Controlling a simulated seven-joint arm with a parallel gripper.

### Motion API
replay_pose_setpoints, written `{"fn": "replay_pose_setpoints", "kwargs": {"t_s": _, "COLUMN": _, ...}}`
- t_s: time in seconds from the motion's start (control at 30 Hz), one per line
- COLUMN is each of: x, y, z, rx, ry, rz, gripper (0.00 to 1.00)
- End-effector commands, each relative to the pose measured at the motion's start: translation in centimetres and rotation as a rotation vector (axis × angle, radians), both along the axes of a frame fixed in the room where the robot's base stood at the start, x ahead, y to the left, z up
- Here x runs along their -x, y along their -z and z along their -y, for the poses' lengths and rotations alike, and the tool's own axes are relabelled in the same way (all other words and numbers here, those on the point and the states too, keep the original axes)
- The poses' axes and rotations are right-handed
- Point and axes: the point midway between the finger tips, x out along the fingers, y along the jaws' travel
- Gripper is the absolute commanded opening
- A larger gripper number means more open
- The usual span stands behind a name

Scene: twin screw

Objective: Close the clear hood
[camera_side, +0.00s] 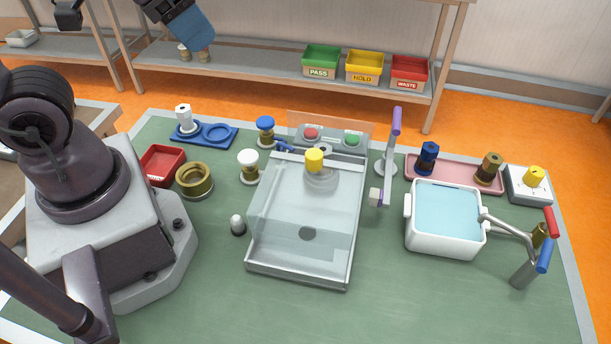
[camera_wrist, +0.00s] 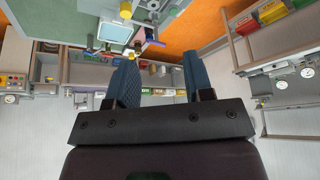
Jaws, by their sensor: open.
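The clear hood (camera_side: 285,215) is a transparent box in the middle of the green table in the side view. It appears lowered, with its front edge low near the tabletop; I cannot tell whether it is fully seated. A yellow-topped part (camera_side: 314,160) shows at its rear, and a dark round spot (camera_side: 307,233) shows through it. My gripper (camera_side: 192,32) is high at the upper left of the side view, far from the hood and tilted. In the wrist view my gripper (camera_wrist: 160,62) has its two blue fingers spread apart with nothing between them.
Red and green buttons (camera_side: 331,137) stand behind the hood. A lilac-handled lever (camera_side: 396,125) and a white basin (camera_side: 445,250) are to its right. A white-topped part (camera_side: 248,165) and brass ring (camera_side: 194,180) are to its left. The table in front is clear.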

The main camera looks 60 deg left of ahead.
Motion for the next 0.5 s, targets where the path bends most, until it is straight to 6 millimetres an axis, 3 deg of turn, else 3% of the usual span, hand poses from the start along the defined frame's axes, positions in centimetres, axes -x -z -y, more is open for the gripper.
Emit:
{"fn": "replay_pose_setpoints", "kwargs": {"t_s": 0.03, "x": -0.2, "y": 1.1, "z": 1.3, "rx": -0.01, "ry": 0.063, "rz": -0.057, "gripper": 0.35}}
{"fn": "replay_pose_setpoints", "kwargs": {"t_s": 0.2, "x": -0.7, "y": 4.7, "z": 5.6, "rx": -0.136, "ry": 0.316, "rz": -0.25, "gripper": 0.0}}
{"fn": "replay_pose_setpoints", "kwargs": {"t_s": 0.5, "x": 0.9, "y": 10.9, "z": 11.4, "rx": -0.581, "ry": 0.845, "rz": -0.568, "gripper": 0.0}}
